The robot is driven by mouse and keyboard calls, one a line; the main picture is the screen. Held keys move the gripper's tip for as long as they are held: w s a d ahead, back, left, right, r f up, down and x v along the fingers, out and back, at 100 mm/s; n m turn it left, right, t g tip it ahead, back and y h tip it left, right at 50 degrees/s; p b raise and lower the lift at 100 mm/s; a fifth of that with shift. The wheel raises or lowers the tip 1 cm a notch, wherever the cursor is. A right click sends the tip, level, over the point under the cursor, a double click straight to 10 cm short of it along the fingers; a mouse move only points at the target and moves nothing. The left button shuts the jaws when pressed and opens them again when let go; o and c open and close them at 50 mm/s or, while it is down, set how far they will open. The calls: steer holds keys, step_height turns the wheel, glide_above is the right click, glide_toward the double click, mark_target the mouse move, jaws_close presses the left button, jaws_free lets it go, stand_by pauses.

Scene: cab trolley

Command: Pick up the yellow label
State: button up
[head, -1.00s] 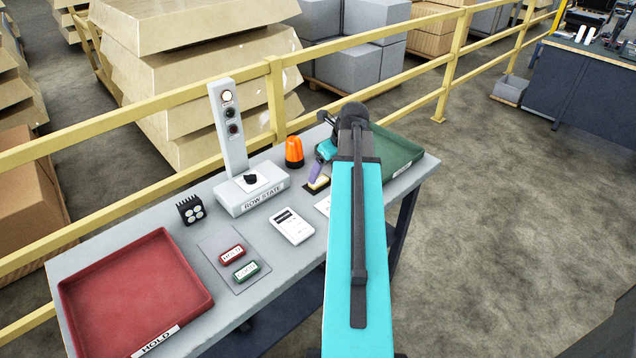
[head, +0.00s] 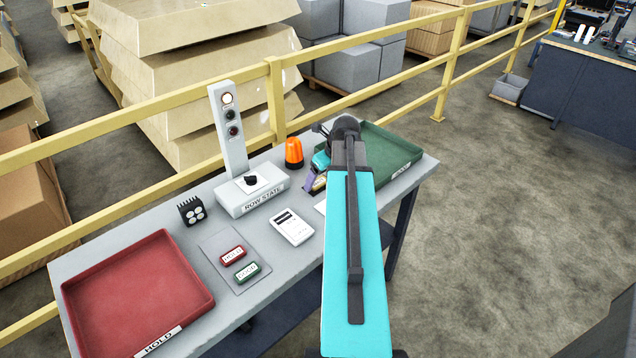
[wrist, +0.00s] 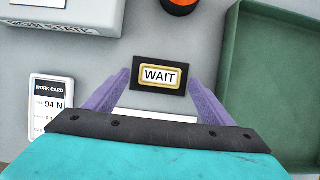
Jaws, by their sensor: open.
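The yellow label (wrist: 148,86) reads WAIT and has a yellow border around a white face. It sits on a black pad (wrist: 137,79) on the table, in the upper middle of the wrist view. My gripper (wrist: 159,80) is open and empty, with one purple finger to the left of the label and one to the right. The fingertips look clear of the pad's sides; their height above the table is hard to tell. In the head view my gripper (head: 314,181) largely hides the label.
A green tray (wrist: 285,85) stands close to the right finger. An orange beacon (head: 294,153) and the ROW STATE box (head: 240,200) are behind and left. A white work card (head: 291,227), red and green labels and a red HOLD tray (head: 140,285) lie further left.

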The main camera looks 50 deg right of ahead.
steer(key=shift+w+f, duration=0.15)
steer(key=shift+f, duration=0.25)
steer(key=c, duration=1.1)
steer(key=shift+r, duration=0.2)
steer(key=shift+c, duration=0.2)
steer(key=shift+r+b, duration=0.6)
steer(key=shift+r, duration=1.05)
steer(key=s+a, duration=0.1)
steer(key=s, duration=0.2)
steer(key=s+b, duration=0.1)
steer(key=s, duration=0.2)
steer(key=s+a+b, duration=0.1)
steer(key=s, duration=0.3)
steer(key=shift+s+a+r, duration=0.1)
steer(key=shift+a+r, duration=0.2)
steer(key=shift+r, duration=0.05)
steer(key=shift+s+b, duration=0.3)
steer(key=shift+b, duration=0.75)
steer(key=shift+s+b, duration=0.1)
steer(key=shift+b, duration=0.3)
